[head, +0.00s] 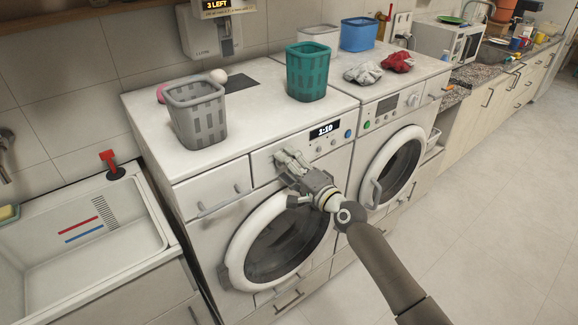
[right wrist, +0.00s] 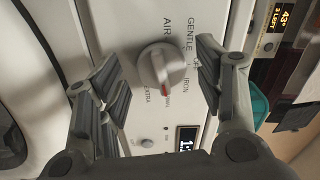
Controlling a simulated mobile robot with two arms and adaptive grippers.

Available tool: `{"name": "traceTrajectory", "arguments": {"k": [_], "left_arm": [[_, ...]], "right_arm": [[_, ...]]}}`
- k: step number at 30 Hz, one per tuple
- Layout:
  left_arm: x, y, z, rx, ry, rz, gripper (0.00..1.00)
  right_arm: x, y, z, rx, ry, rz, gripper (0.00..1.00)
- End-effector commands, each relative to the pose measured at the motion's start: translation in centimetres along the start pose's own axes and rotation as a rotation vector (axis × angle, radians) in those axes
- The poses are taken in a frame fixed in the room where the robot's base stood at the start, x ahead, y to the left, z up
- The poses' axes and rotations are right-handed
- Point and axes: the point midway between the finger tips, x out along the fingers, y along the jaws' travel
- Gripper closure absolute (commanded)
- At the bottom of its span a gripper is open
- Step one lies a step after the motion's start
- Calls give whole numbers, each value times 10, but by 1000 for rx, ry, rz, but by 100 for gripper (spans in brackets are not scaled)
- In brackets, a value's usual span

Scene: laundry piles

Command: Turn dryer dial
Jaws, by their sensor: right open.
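The dial (right wrist: 160,68) is a round grey knob with a raised grip bar and a red mark that points down in the right wrist view. Labels such as GENTLE, AIR, IRON and EXTRA surround it. My right gripper (right wrist: 156,70) is open, with one finger on each side of the dial and a visible gap on both sides. In the head view my right gripper (head: 290,160) is at the front panel of the left machine (head: 188,197), whose display (head: 325,130) reads 1:10, and it hides the dial there. My left gripper is not in view.
A grey basket (head: 197,115) and a teal basket (head: 307,72) stand on top of the left machine. A second machine (head: 372,145) with grey and red cloths (head: 397,62) on top stands at right. A sink (head: 90,235) is at left. The floor at right is clear.

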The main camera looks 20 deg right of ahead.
Motion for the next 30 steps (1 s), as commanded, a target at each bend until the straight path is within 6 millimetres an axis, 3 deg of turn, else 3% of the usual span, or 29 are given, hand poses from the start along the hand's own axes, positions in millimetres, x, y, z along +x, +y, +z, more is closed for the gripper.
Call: {"name": "traceTrajectory", "arguments": {"k": [10, 24, 30], "left_arm": [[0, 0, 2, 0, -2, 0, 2], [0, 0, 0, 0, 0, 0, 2], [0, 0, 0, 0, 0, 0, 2]], "right_arm": [[-11, 0, 0, -2, 1, 0, 38], [-93, 1, 0, -1, -1, 2, 38], [-114, 1, 0, -2, 0, 2, 38]]}}
